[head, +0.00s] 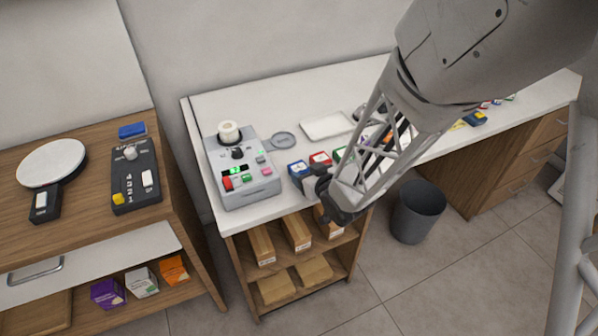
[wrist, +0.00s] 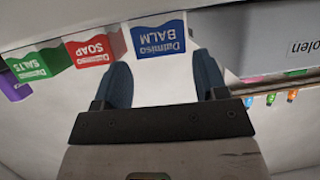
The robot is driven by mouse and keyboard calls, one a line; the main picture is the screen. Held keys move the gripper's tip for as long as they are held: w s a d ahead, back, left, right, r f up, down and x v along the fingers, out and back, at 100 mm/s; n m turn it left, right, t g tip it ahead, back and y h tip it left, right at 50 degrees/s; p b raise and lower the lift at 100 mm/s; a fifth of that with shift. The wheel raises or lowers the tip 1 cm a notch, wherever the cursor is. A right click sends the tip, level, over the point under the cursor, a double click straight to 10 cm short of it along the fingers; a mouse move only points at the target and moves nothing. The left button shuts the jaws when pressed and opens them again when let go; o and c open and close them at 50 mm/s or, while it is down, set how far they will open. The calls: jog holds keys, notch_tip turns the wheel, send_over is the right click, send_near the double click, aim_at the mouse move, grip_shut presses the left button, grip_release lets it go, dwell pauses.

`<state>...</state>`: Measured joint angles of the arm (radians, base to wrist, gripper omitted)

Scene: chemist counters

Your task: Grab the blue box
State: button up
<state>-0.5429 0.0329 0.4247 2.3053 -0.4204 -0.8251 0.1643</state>
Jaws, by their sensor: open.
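The blue box (head: 297,169), labelled "Datmiso BALM", stands on the white counter at the left end of a row of small boxes. In the wrist view the blue box (wrist: 160,40) shows upside down, its blue label ahead of the fingertips and its white side in the gap between them. My gripper (wrist: 163,72) is open, one dark finger on each side of that gap. I cannot tell whether either finger touches the box. In the head view my gripper (head: 322,190) is beside the box at the counter's front edge, partly hidden by its own frame.
A red soap box (head: 320,158) and a green salts box (head: 342,153) stand to the right. A grey machine with buttons (head: 240,170) stands close on the left. A white tray (head: 327,126) lies behind. Another blue object (head: 132,130) lies on the wooden counter at left.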

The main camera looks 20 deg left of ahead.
aim_at(299, 168)
jog(key=shift+w, duration=0.1)
jog(key=shift+x, duration=2.55)
jog(key=shift+a, duration=0.1)
jog(key=shift+c, duration=0.5)
jog(key=c, duration=0.6)
jog(key=shift+r, duration=0.15)
jog(key=shift+r, duration=1.7)
jog(key=s+d, duration=0.3)
jog(key=s, duration=0.1)
jog(key=s+d+r, duration=0.1)
jog(key=s+d, duration=0.2)
jog(key=s, duration=0.1)
jog(key=s+d, duration=0.3)
jog(key=s, duration=0.2)
jog(key=shift+s+d+r, duration=0.1)
jog(key=shift+d+r, duration=0.05)
jog(key=shift+d, duration=0.05)
